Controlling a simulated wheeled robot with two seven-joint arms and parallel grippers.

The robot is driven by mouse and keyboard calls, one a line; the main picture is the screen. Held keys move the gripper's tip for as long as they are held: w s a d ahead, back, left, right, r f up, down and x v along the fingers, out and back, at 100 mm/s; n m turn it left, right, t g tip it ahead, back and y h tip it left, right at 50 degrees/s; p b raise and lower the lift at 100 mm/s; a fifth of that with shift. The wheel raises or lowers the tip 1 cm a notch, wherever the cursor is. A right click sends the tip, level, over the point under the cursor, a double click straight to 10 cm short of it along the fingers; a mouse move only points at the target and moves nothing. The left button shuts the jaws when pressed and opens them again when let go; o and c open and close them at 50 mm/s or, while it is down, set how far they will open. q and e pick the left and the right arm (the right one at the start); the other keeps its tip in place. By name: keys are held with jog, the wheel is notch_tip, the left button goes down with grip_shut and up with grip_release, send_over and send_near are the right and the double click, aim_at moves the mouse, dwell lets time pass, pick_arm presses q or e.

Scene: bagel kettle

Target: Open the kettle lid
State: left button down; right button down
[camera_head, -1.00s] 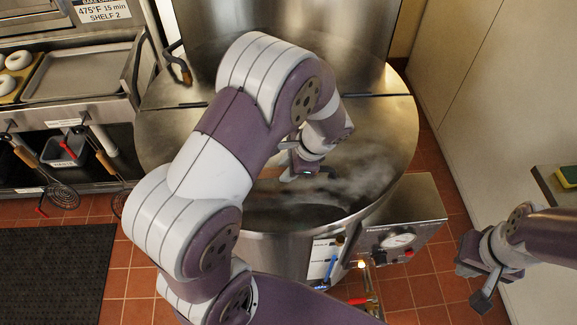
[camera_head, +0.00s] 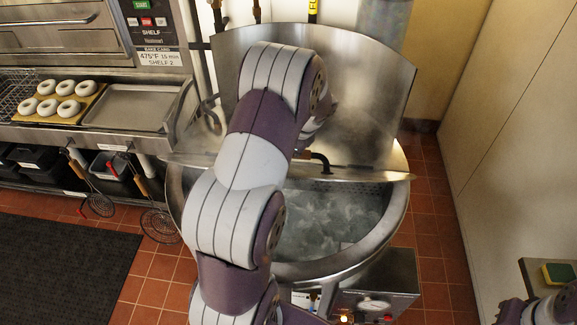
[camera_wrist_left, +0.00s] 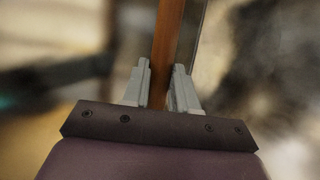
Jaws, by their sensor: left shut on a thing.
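The steel kettle (camera_head: 388,232) stands open at the front, with bubbling water (camera_head: 325,215) showing inside. Its lid (camera_head: 375,175) is raised and tilted up, seen nearly edge-on across the kettle. A dark hooked piece (camera_head: 320,157) shows at the lid. My left arm reaches over the kettle and hides part of the lid; its gripper is hidden behind the arm in the head view. In the left wrist view my left gripper (camera_wrist_left: 160,85) is shut on a brown bar (camera_wrist_left: 168,45), which looks like the lid handle. My right gripper is outside the picture.
An upright steel panel (camera_head: 365,95) stands behind the lid. A control box (camera_head: 385,285) is on the kettle's front right. At left are a tray of white bagels (camera_head: 65,103), an empty tray (camera_head: 128,107) and hanging skimmers (camera_head: 155,218). A sponge (camera_head: 560,273) lies at right.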

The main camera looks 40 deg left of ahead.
pick_arm(q)
jog(key=w+a+r+p, duration=0.2)
jog(key=w+a+p, duration=0.1)
jog(key=w, duration=0.3)
jog(key=w+a+r+p, duration=0.2)
jog(key=w+a+p, duration=0.1)
jog(key=w+a, duration=0.1)
jog(key=shift+w+r, duration=0.25)
jog(key=shift+w, duration=0.65)
jog(key=shift+a, duration=0.1)
